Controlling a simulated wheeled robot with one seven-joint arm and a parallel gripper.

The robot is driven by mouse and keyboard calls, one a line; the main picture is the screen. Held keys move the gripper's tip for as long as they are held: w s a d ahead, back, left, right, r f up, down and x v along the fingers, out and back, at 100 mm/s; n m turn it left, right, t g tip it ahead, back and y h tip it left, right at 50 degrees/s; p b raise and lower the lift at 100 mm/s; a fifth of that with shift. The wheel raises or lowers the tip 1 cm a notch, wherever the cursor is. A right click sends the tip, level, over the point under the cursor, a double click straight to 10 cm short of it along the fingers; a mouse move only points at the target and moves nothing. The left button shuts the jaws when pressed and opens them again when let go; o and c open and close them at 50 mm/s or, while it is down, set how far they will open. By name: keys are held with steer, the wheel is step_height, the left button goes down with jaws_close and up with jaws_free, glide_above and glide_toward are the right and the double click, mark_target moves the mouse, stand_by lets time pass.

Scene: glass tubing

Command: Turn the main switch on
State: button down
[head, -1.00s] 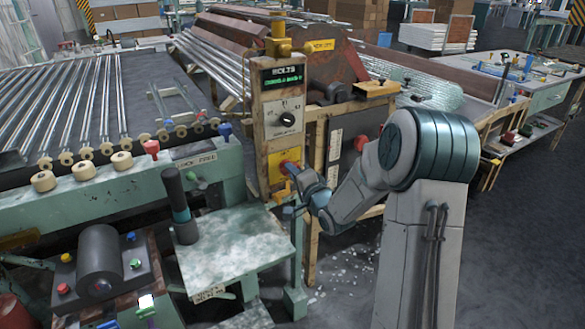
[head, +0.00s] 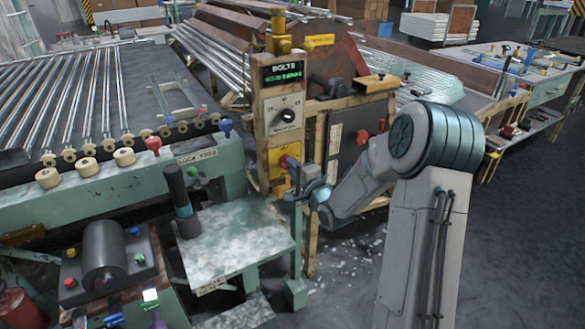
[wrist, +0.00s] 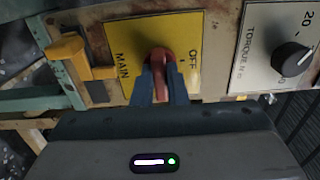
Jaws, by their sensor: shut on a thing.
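The main switch is a red handle (wrist: 160,60) on a yellow plate (wrist: 118,35) marked MAIN and OFF in the wrist view. The OFF mark lies to the right of the handle. In the head view the red handle (head: 290,161) shows small on the front of the wooden post, partly covered by my gripper. My gripper (wrist: 161,78) has its two blue-grey fingers shut on the red handle, one on each side. It also shows in the head view (head: 296,178), reaching in from the right. The handle's exact angle is hard to tell.
A torque dial (wrist: 290,58) sits beside the yellow plate, and a yellow bracket (wrist: 75,58) is on the other side. A green-framed table (head: 235,240) stands below the post.

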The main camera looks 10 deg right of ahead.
steer(key=c, duration=1.4)
jaws_free()
steer(key=shift+c, duration=0.2)
steer(key=v, duration=1.4)
steer(key=shift+p, duration=0.4)
steer(key=shift+w+r, duration=0.1)
